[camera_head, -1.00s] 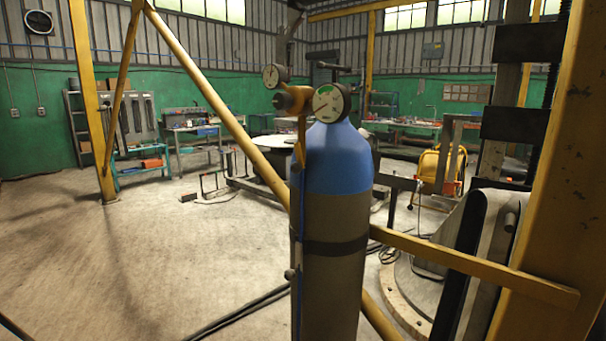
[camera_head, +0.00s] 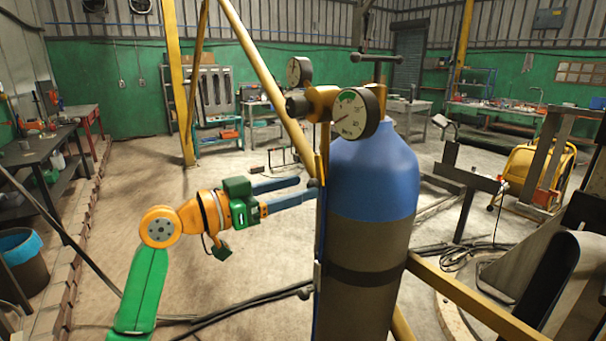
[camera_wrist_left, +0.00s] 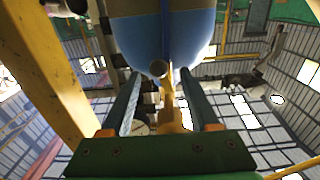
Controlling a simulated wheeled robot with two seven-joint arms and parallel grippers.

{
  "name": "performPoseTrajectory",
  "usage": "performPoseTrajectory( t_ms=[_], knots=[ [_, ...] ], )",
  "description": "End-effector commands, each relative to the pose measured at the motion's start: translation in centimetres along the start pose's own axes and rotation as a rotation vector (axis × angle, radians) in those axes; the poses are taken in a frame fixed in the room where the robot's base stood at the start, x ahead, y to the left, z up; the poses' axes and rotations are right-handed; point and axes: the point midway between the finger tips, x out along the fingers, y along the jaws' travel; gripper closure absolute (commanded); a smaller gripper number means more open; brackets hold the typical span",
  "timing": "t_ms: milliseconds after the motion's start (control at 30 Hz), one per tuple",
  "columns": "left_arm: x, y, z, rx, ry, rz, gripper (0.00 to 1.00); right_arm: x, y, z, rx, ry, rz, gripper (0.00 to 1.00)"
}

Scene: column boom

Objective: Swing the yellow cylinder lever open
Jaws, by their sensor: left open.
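The gas cylinder (camera_head: 370,185), with a blue top and brown body, stands upright in the head view. A thin yellow lever (camera_head: 324,142) runs down its left side below the brass valve and gauges (camera_head: 354,113). My left gripper (camera_head: 308,189) is open at the cylinder's left side, its fingers pointing right near the lever's lower part. Contact cannot be told. My right gripper is not seen.
A yellow rail (camera_head: 470,300) runs from behind the cylinder to the lower right. A diagonal yellow pole (camera_head: 262,70) stands behind. Cables (camera_head: 240,310) lie on the floor. A workbench (camera_head: 45,155) and bin (camera_head: 25,265) are at the left. Floor left of the cylinder is mostly clear.

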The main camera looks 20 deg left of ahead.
Motion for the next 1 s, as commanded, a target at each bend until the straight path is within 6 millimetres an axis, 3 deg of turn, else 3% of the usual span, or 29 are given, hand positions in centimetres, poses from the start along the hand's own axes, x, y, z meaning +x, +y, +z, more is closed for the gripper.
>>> performPoseTrajectory(
  t_ms=[100, 333, 567, 700, 833, 1000],
  knots=[
    [1.1, 0.0, -0.1, -0.001, -0.001, 0.001, 0.39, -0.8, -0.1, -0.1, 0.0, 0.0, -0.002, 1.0],
    [1.2, 0.0, 0.2, -0.001, -0.002, -0.001, 0.39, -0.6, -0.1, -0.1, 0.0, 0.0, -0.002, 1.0],
    [1.2, 0.0, 0.2, -0.001, -0.002, -0.001, 1.0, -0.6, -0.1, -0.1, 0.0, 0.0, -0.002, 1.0],
    [1.2, -0.1, 0.3, 0.006, -0.002, -0.002, 1.0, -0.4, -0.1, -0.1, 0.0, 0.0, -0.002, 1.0],
    [1.2, -0.8, 0.8, 0.154, 0.001, -0.004, 1.0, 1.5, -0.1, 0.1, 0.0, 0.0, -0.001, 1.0],
    [1.2, -1.2, 0.3, 0.271, 0.001, -0.003, 1.0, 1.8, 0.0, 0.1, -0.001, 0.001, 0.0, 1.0]
  ],
)
